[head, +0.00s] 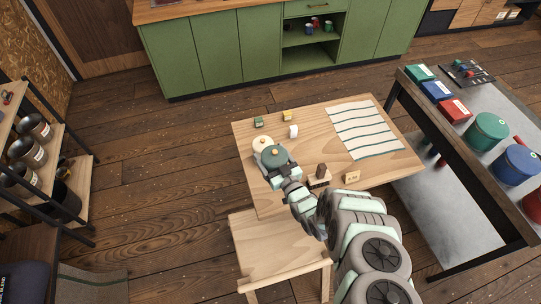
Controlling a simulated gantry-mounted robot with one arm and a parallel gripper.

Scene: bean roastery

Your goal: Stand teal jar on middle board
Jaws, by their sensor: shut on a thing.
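A teal jar (273,154) with a small knob on its lid is at the left part of the wooden table, close to a cream jar (262,142). My gripper (278,169) is shut on the teal jar from its near side and hides part of its body. I cannot tell whether the jar touches the tabletop. A rack at the far left has wooden boards at several heights; its middle board (53,148) carries dark canisters (37,128) with pale labels, with some bare wood at its right end.
Small blocks (287,116) and a white cup (293,131) stand on the table (318,135). A striped cloth (364,129) lies at its right. A chair (276,246) stands in front. Open floor (150,165) separates table and rack.

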